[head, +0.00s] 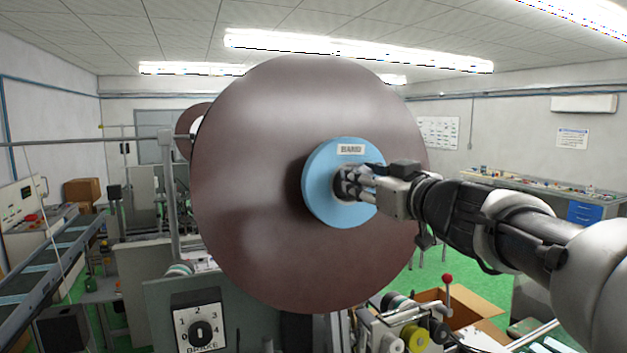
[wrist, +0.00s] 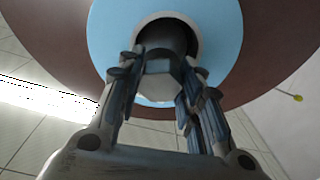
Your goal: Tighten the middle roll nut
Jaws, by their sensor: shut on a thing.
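The roll nut (wrist: 160,84) is a grey metal piece at the centre of a light blue hub disc (head: 328,208) with a small white label. The hub sits on the face of a large dark brown roll (head: 250,170) in the head view. My gripper (head: 352,184) reaches in from the right and is shut on the nut. In the wrist view my gripper's fingers (wrist: 160,95) lie on both sides of the nut, and the blue hub (wrist: 228,35) is behind it. In the head view the fingers hide most of the nut.
A dial box (head: 199,322) with numbers is below the roll. A red-knobbed lever (head: 447,279) and an open cardboard box (head: 478,308) are at lower right. A conveyor (head: 40,280) runs at left. A smaller roll (head: 186,125) is partly hidden behind the large one.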

